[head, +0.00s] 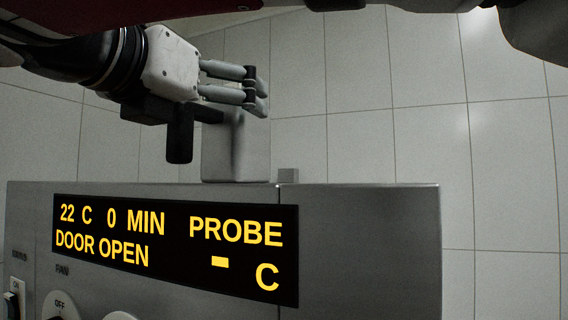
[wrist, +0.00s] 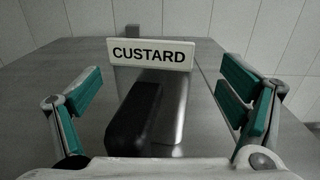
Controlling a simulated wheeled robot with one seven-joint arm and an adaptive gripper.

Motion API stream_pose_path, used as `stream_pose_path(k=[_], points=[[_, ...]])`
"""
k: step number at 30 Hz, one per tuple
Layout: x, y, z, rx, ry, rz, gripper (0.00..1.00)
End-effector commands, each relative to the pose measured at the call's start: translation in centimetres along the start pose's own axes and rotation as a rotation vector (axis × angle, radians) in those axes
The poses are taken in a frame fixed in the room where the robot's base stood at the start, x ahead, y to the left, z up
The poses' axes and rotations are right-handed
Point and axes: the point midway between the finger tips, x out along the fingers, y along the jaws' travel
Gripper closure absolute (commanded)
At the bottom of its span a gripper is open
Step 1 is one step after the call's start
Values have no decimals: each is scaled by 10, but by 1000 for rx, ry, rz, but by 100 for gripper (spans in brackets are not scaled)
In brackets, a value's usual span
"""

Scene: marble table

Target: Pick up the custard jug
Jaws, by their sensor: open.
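The custard jug (head: 236,150) is a grey metal vessel standing upright on top of a steel appliance. In the wrist view, the jug's shiny body (wrist: 174,108) lies between my fingers, and a white plate reading CUSTARD (wrist: 151,54) shows at its far end. A black handle-like piece (wrist: 134,120) is nearer the camera; it also shows in the head view (head: 180,140), left of the jug. My gripper (head: 259,91) is open, with its fingers at the height of the jug's upper part. In the wrist view, my fingers (wrist: 164,88) are spread either side, apart from the jug.
The steel appliance (head: 360,240) has a lit display (head: 175,248) reading DOOR OPEN, with knobs lower left. The top is otherwise clear to the right. A tiled wall (head: 360,120) stands behind.

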Motion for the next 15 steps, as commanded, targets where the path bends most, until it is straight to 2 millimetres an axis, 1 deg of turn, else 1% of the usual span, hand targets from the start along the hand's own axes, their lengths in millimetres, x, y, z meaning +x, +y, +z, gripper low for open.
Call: stream_pose_path(k=[1, 4, 11, 12, 14, 15], points=[[6, -1, 1, 3, -1, -1, 10], [13, -2, 2, 4, -1, 0, 10], [14, -2, 3, 7, -2, 1, 10], [14, -2, 3, 7, -2, 2, 12], [14, -2, 3, 7, -2, 2, 26], [14, -2, 3, 7, -2, 2, 35]])
